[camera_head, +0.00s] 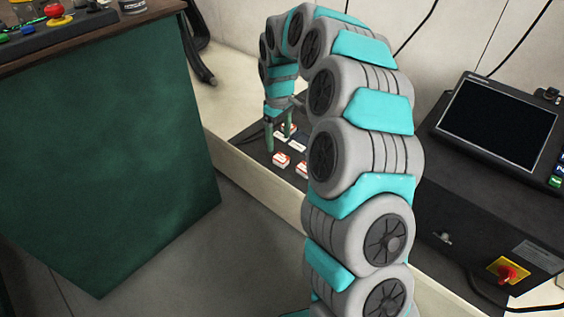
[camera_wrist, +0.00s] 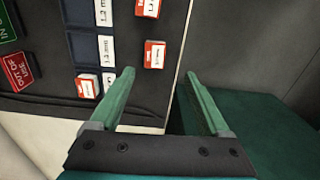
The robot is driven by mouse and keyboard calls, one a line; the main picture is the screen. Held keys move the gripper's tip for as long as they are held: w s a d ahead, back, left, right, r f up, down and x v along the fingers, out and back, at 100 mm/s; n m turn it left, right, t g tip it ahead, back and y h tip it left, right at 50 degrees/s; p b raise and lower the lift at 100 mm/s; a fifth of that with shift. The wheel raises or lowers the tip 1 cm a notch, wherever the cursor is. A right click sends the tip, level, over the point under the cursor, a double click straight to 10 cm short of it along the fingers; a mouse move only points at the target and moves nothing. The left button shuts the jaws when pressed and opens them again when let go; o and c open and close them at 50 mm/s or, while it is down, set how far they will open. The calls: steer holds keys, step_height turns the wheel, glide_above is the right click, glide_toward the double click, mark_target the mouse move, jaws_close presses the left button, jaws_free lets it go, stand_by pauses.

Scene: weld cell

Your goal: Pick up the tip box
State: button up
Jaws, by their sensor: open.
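Several small red-and-white boxes, which look like tip boxes, lie on a dark surface. In the wrist view one box (camera_wrist: 154,55) lies just beyond my fingertips, nearer the left finger's side of the gap. Another box (camera_wrist: 147,8) is farther up at the top edge, and a third box (camera_wrist: 88,86) is left of my left finger. My gripper (camera_wrist: 158,74) is open, with nothing between its green fingers. In the head view my gripper (camera_head: 279,134) points down over the surface, close to a box (camera_head: 282,160) and another box (camera_head: 301,170). I cannot match boxes between views.
White labels (camera_wrist: 106,50) beside dark blue patches mark the dark surface (camera_wrist: 130,110). Green and red tags (camera_wrist: 17,70) lie at the left. In the head view a pale raised edge (camera_head: 250,178) borders the surface, and a black machine with a screen (camera_head: 497,122) stands right.

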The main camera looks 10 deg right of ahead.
mark_target(281, 157)
steer(key=f, duration=0.5)
steer(key=f+b, duration=0.1)
steer(key=f, duration=0.2)
steer(key=shift+w+d, duration=0.25)
steer(key=shift+d, duration=0.15)
jaws_close()
stand_by(0.3)
